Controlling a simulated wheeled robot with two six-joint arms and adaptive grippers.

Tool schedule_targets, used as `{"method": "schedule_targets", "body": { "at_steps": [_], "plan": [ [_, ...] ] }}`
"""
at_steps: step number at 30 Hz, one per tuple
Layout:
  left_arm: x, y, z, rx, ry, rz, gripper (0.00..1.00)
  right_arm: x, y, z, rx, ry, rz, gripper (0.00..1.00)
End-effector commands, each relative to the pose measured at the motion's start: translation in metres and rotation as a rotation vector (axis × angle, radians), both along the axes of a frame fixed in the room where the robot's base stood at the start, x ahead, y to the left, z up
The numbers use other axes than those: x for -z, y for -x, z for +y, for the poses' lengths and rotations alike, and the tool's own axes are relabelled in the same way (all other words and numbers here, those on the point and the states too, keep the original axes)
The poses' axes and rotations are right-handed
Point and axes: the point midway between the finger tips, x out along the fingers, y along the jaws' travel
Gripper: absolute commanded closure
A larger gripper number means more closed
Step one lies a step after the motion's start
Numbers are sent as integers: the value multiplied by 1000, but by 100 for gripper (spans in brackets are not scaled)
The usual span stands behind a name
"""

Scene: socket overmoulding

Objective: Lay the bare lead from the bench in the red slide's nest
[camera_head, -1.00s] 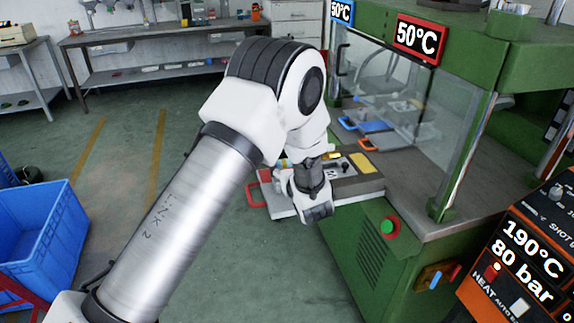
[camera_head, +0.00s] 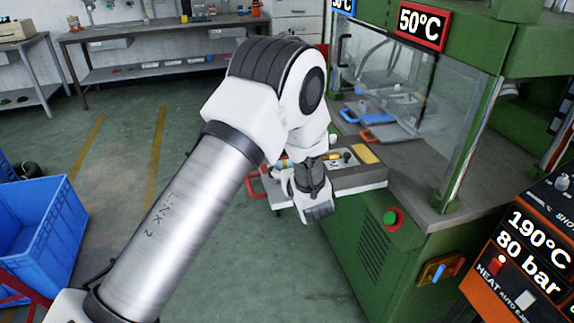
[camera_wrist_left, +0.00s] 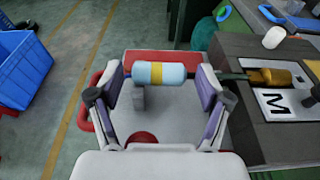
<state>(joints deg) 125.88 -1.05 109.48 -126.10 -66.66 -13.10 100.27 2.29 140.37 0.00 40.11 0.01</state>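The lead shows in the left wrist view as a pale blue cylinder with a yellow band (camera_wrist_left: 158,73), a dark cable to its right and a gold-yellow end (camera_wrist_left: 268,77) over the nest plate marked M (camera_wrist_left: 275,106). My left gripper (camera_wrist_left: 162,85) has its fingers wide apart, one towards each end of the cylinder; I see no pad pressed on it. In the head view, my left gripper (camera_head: 315,208) is over the red-handled slide (camera_head: 368,178), partly hiding it. I cannot tell whether the cylinder rests on the grey block below it. My right gripper is out of view.
The green press (camera_head: 400,265) with a clear guard stands right of the slide. A blue crate (camera_head: 40,235) is at the lower left. A blue-handled piece (camera_head: 365,112) lies inside the press. The floor between is free.

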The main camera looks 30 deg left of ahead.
Motion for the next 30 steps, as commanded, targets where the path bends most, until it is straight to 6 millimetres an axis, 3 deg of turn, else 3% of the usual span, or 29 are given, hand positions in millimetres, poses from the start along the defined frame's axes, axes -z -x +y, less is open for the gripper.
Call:
{"method": "schedule_targets", "body": {
  "at_steps": [11, 21, 30],
  "plan": [
    [-1, 2, -3, 2, 0, 0, 9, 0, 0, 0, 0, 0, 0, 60],
    [-15, 40, -48, 4, -3, -1, 9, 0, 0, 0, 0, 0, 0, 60],
    [-17, 49, -55, 0, 1, -1, 9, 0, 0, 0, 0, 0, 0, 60]
  ]
}}
